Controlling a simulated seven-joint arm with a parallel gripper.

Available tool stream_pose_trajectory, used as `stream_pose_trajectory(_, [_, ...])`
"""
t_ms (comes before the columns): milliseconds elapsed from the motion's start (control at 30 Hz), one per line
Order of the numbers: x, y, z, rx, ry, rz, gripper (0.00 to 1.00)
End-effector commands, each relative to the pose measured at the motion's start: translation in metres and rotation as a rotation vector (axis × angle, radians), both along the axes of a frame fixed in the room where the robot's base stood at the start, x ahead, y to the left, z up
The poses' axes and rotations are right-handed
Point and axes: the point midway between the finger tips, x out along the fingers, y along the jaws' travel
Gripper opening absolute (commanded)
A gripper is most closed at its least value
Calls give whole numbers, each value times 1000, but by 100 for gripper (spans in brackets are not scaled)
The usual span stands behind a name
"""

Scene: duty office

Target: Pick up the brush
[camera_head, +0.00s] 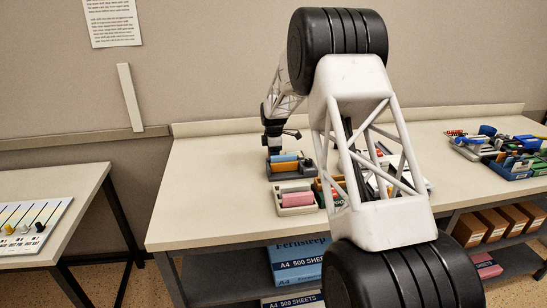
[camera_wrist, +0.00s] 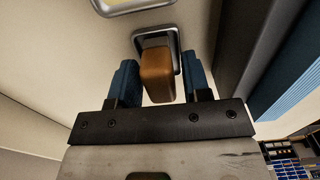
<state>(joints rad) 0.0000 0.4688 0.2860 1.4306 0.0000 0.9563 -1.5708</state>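In the head view my gripper (camera_head: 273,147) points down over a dark tray (camera_head: 282,175) of coloured pieces on the long table. In the wrist view its two blue fingers (camera_wrist: 157,85) stand apart, one on each side of a brown-orange block (camera_wrist: 157,78). A narrow gap shows at the right finger; contact on the left is unclear. The block's far end meets a grey metal frame (camera_wrist: 175,38). It may be the brush, but I cannot confirm this; bristles are not visible. The head view is too small to tell which piece lies between the fingers.
A pale tray (camera_head: 281,203) with a pink block (camera_head: 297,199) sits just in front. My arm hides part of the table's middle. A blue crate (camera_head: 512,173) and mixed items stand at the right. In the wrist view a blue ribbed thing (camera_wrist: 290,75) lies right of the fingers.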

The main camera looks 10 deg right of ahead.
Motion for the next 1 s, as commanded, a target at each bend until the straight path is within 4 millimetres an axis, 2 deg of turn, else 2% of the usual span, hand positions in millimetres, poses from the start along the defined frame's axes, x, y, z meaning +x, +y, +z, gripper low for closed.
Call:
stream_pose_trajectory(33, [0,0,0,0,0,0,36])
stream_pose_trajectory(233, [0,0,0,0,0,0,5])
stream_pose_trajectory(667, [0,0,8,0,-2,0,4])
stream_pose_trajectory(1000, [0,0,50,0,-2,0,4])
